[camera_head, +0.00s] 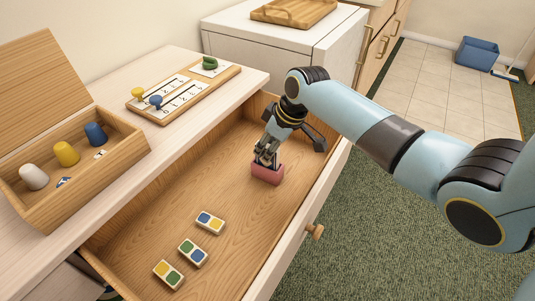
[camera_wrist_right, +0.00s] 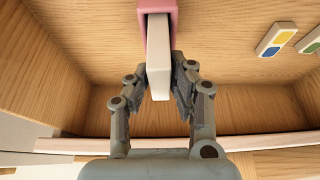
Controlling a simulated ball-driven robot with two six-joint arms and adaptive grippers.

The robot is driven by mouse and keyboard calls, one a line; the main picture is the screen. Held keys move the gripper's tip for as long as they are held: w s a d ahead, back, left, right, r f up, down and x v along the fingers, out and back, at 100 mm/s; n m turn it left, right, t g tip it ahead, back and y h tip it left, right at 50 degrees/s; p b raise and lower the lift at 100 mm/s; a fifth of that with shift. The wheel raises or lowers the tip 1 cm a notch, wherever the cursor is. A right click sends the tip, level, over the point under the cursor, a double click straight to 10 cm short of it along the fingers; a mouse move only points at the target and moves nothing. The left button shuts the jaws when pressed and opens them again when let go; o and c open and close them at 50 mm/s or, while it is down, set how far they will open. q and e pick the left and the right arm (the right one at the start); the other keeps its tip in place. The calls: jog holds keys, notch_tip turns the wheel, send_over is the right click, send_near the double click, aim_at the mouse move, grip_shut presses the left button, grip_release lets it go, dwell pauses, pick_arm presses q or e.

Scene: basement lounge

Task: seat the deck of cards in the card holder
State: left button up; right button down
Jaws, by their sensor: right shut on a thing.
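My right gripper (camera_head: 267,155) points down into the open drawer, just above the pink card holder (camera_head: 267,175). In the right wrist view, its fingers (camera_wrist_right: 158,95) are shut on the deck of cards (camera_wrist_right: 159,75), a pale, narrow upright block. The far end of the deck lies between the walls of the card holder (camera_wrist_right: 172,22). How deep it sits cannot be told. In the head view the fingers mostly hide the deck. My left gripper is not in view.
The drawer floor (camera_head: 225,185) also holds several domino-like tiles (camera_head: 193,253) toward its near end. On the cabinet top are an open wooden box (camera_head: 120,150) with coloured pegs and a peg board (camera_head: 160,117). The drawer's front wall (camera_head: 322,190) stands right of the holder.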

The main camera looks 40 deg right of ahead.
jog(key=shift+f, duration=0.85)
jog(key=shift+f, duration=0.2)
jog(key=c, duration=1.2)
grip_release()
jog(key=shift+s+r, duration=0.1)
jog(key=shift+r, duration=0.45)
jog(key=p+v, duration=0.2)
jog(key=v, duration=0.9)
jog(key=shift+s+r, duration=0.1)
